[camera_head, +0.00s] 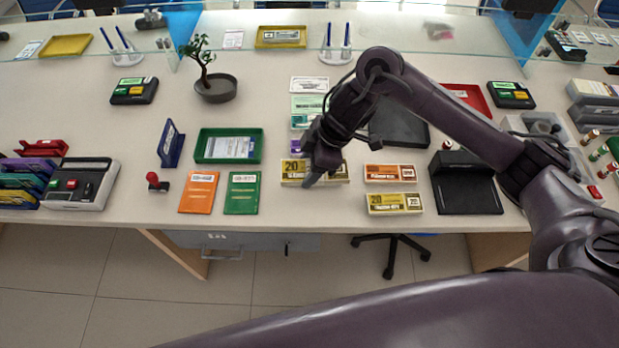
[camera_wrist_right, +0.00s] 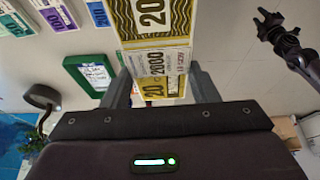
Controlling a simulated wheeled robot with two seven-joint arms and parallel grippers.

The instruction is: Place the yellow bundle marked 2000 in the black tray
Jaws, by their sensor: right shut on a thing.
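The yellow bundle (camera_head: 293,170) is at the front middle of the counter in the head view. My right gripper (camera_head: 316,175) comes down over it and hides its middle. In the right wrist view the bundle (camera_wrist_right: 160,62) shows its 2000 mark between the two fingers of my right gripper (camera_wrist_right: 162,90), which is shut on it. I cannot tell whether it touches the counter. The black tray (camera_head: 412,130) lies flat behind and right of the bundle, partly hidden by my right arm. My left gripper is not in view.
Orange bundles (camera_head: 390,173) and another yellow bundle (camera_head: 394,203) lie right of the held one. A black stand (camera_head: 468,199) is further right. A green tray (camera_head: 258,150) is to the left. Purple, teal and green bundles (camera_head: 309,103) lie behind. A red tray (camera_head: 483,103) is beyond the black tray.

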